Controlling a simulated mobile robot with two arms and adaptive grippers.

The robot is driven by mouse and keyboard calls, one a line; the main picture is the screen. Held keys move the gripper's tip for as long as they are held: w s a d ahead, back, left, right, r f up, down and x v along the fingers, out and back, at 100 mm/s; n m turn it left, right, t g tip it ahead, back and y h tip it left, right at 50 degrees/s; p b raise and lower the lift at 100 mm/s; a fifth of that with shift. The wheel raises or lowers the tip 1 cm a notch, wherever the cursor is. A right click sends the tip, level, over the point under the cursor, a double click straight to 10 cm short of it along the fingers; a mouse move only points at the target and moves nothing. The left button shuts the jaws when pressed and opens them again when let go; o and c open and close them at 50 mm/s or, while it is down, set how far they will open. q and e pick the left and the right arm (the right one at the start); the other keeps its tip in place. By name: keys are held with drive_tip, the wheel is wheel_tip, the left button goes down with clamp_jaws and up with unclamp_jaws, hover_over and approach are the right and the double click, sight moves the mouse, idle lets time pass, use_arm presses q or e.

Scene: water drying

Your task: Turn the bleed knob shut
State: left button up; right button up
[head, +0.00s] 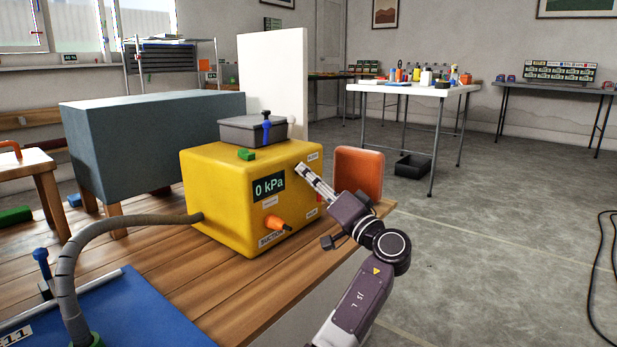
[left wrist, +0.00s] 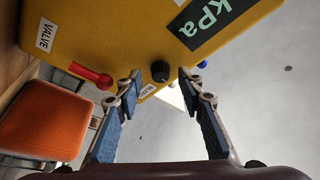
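The bleed knob is a small black round knob (left wrist: 160,72) on the yellow pump box (head: 215,190), beside a partly hidden BLEED label in the left wrist view. My left gripper (head: 300,170) is at the upper right of the box's front face. It also shows in the left wrist view (left wrist: 159,76), with its two fingers spread apart. The knob lies between the fingertips in that picture, with a gap on each side; I cannot tell exactly how deep it sits. In the head view the gripper hides the knob. My right gripper is not in view.
A red lever (left wrist: 91,75) by a VALVE label is close to one finger. The box display (head: 269,187) reads 0 kPa. An orange knob (head: 277,225) is lower on the front. An orange chair back (head: 358,172) stands behind the arm. A grey hose (head: 110,222) enters the box's left side.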

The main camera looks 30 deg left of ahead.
use_arm(q)
drive_tip(key=v, duration=1)
drive_tip(key=shift+d, duration=0.3)
